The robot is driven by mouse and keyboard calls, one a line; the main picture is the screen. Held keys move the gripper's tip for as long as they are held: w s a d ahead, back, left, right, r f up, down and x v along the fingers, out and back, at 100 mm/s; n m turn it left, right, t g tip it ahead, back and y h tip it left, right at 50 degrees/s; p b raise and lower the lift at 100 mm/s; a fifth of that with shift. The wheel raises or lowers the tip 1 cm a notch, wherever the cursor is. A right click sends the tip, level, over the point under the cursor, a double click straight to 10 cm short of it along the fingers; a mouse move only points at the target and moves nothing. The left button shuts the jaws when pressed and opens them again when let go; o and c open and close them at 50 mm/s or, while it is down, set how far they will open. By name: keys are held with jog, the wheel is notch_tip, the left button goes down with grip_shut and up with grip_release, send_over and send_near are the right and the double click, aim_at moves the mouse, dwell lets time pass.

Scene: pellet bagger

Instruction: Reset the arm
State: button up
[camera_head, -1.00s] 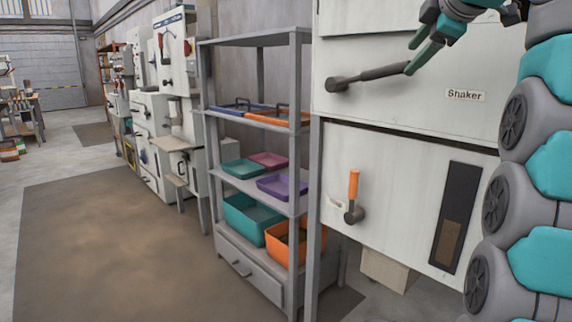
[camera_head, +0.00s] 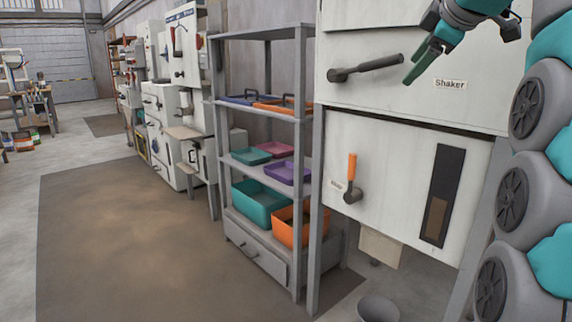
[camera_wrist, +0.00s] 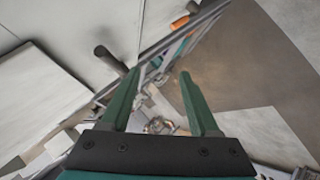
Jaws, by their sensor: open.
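My gripper (camera_head: 422,66) is at the upper right of the head view, in front of the white machine with the "Shaker" label (camera_head: 450,84). Its green fingers are apart and nothing shows between them. The fingertips are near the right end of the dark Shaker lever (camera_head: 366,69), and they look apart from it. In the wrist view, my gripper (camera_wrist: 159,78) is open and empty, with a dark handle (camera_wrist: 110,59) left of its fingers.
A lower handle with an orange grip (camera_head: 352,166) sits on the machine. A grey shelf (camera_head: 259,34) with trays and bins stands left of it. A grey bowl (camera_head: 378,309) is on the floor below. The brown floor mat (camera_head: 140,235) is clear.

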jog(key=s+a+f+m+g, duration=0.2)
jog(key=s+a+f+m, duration=0.15)
jog(key=f, duration=0.55)
jog(key=s+a+f+m+g, duration=0.25)
jog(key=s+f, duration=0.25)
jog(key=f, duration=0.4)
jog(key=s+a+f+m+g, duration=0.2)
jog(key=s+a+f+g, duration=0.15)
jog(key=f, duration=0.55)
jog(key=s+f+m+g+h, duration=0.1)
jog(key=s+f+m+g, duration=0.3)
jog(key=s+f, duration=1.8)
jog(key=s+m, duration=0.1)
jog(key=s, duration=0.3)
jog(key=shift+s+f, duration=0.2)
jog(key=shift+f, duration=0.1)
jog(key=shift+w, duration=0.15)
